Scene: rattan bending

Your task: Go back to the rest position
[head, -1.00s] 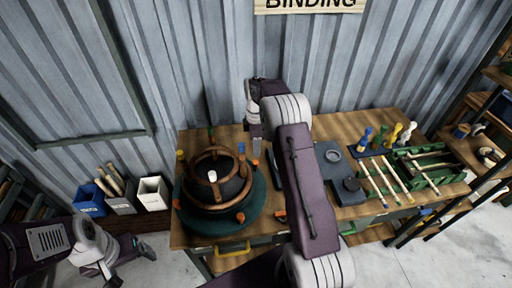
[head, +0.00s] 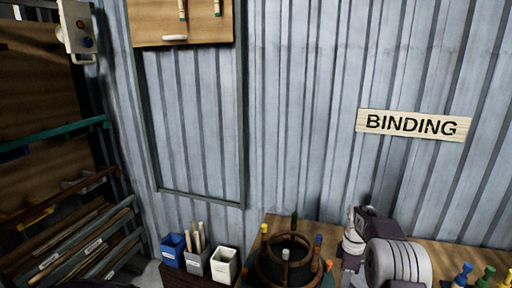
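My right arm rises from the bottom edge in the head view, with its wrist bent over the workbench (head: 446,256). The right gripper (head: 350,264) hangs below the wrist near the bottom edge, just right of the round rattan frame (head: 285,254). Its fingers are too small and cut off to tell if they are open. My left gripper is not in view. The rattan frame sits on the bench with coloured pegs around it, and its lower part is cut off.
A blue bin (head: 173,250), a grey bin (head: 197,262) with sticks and a white bin (head: 224,265) stand left of the bench. A rack (head: 75,240) of rods is at the far left. A BINDING sign (head: 414,125) hangs on the corrugated wall.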

